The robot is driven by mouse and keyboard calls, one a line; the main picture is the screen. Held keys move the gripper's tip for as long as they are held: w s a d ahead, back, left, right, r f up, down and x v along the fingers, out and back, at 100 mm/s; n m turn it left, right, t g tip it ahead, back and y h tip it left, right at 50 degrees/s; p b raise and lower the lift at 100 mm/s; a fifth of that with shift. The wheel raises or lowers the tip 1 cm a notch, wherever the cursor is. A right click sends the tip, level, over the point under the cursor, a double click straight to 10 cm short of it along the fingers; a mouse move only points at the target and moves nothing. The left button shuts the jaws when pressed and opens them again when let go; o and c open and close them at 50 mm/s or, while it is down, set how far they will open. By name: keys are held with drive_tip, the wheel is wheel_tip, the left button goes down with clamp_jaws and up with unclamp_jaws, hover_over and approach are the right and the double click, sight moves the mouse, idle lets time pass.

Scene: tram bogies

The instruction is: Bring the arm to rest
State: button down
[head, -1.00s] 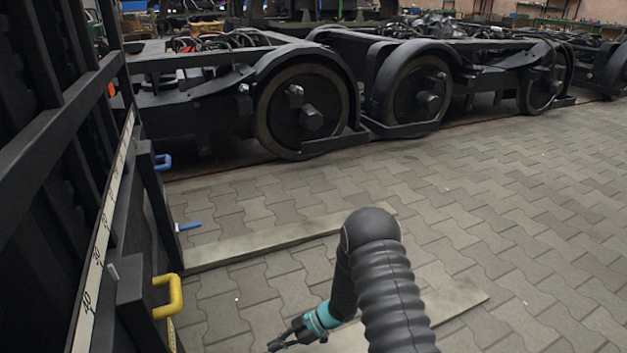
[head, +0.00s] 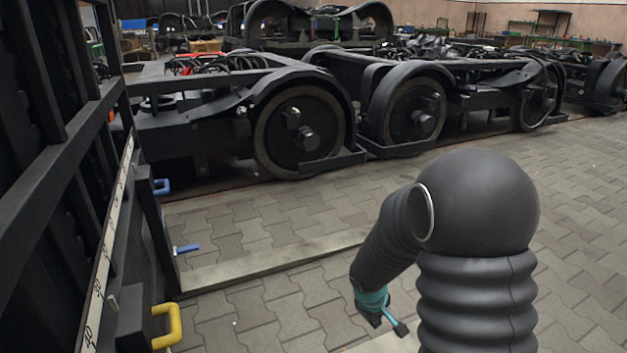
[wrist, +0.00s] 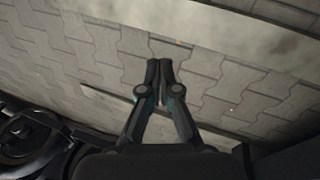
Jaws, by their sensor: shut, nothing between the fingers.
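My arm (head: 475,235), in a black ribbed sleeve, rises large at the right of the head view and bends down to the left. My gripper (head: 400,328), with a teal band at its wrist, hangs low over the paved floor in the head view. In the wrist view my gripper (wrist: 160,64) has its two dark fingers together at the tips, with nothing between them. Paving lies beyond the fingertips. The lower part of my arm is cut off by the picture's bottom edge.
A dark rack (head: 60,170) with a yellow handle (head: 167,326) and blue handles (head: 187,249) stands close at left. Tram bogies (head: 300,130) line the back. Open paving (head: 580,200) is at right.

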drive_tip(key=s+r+m+t+y+p, duration=0.1)
drive_tip(key=s+r+m+p, duration=0.2)
drive_tip(key=s+r, duration=0.9)
drive_tip(key=s+r+m+t+y+p, duration=0.1)
drive_tip(key=s+r+m+t+p, duration=0.1)
drive_tip(key=s+r, duration=0.9)
wheel_tip(320, 180, up, 9)
drive_tip(key=shift+s+d+r+m+p, duration=0.2)
drive_tip(key=shift+s+m+p, duration=0.2)
drive_tip(key=shift+m+p, duration=0.5)
